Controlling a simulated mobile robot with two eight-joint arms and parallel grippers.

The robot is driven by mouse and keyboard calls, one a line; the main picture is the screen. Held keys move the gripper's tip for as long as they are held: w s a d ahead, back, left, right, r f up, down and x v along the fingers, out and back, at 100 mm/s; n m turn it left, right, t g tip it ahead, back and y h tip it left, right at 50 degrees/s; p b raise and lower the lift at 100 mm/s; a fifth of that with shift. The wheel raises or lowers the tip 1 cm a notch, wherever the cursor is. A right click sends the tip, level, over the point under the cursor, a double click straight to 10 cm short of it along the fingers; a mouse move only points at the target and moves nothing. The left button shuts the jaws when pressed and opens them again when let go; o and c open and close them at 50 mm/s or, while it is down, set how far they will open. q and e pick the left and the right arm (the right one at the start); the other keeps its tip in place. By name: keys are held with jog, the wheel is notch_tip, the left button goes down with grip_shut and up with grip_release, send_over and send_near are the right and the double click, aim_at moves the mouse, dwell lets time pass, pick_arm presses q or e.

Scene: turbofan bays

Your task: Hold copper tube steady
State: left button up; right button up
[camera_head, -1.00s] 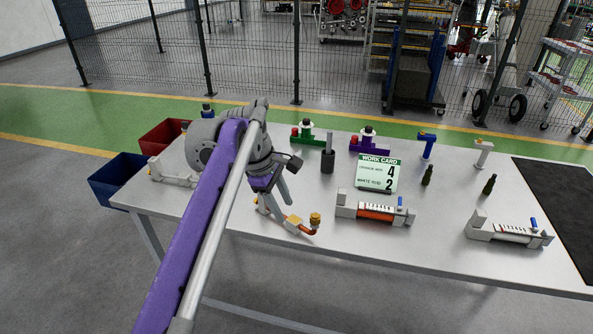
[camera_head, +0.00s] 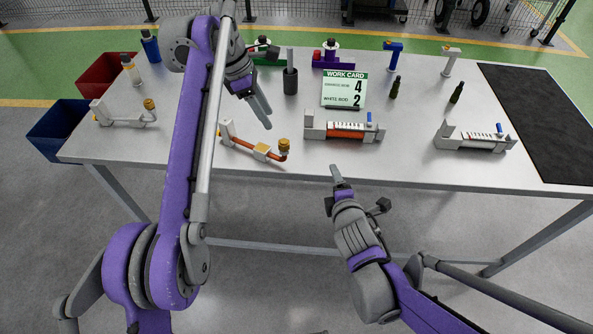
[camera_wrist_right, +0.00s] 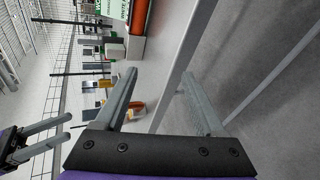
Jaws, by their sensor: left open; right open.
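The copper tube (camera_head: 240,143) lies in a fixture near the table's front edge. It has a grey bracket at its left end, a tan block (camera_head: 262,152) and a brass fitting (camera_head: 283,147) at its right end. My left gripper (camera_head: 262,115) is above the table, behind the tube and apart from it, open and empty. My right gripper (camera_head: 334,175) is in front of the table edge, right of the brass fitting, and touches nothing. The right wrist view shows its two fingers (camera_wrist_right: 155,100) apart, with the brass fitting (camera_wrist_right: 135,107) beyond them, partly hidden.
A fixture with an orange-red tube (camera_head: 345,133) stands right of the copper tube, below the work card (camera_head: 344,90). A similar fixture with a pale tube (camera_head: 125,120) stands at the left. A dark cup (camera_head: 290,80) stands behind.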

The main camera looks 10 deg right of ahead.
aim_at(284, 145)
jog(key=w+a+n+t+y, duration=0.1)
jog(key=w+a+n+y, duration=0.1)
jog(key=w+n, duration=0.3)
jog(key=w+a+n+t+y, duration=0.2)
jog(key=w+a+n, duration=0.3)
jog(key=n, duration=0.4)
jog(key=w+a+n+t+y, duration=0.1)
jog(key=w+a+n+y, duration=0.1)
jog(key=w+a+n, duration=0.2)
jog(key=shift+w+a+f+n+t, duration=0.15)
jog(key=shift+w+n, duration=0.3)
jog(key=shift+n, duration=0.4)
jog(key=shift+w+a+r+n+t, duration=0.15)
jog(key=shift+w+n, duration=0.3)
jog(key=shift+n, duration=0.4)
jog(key=shift+d+f, duration=0.1)
grip_shut()
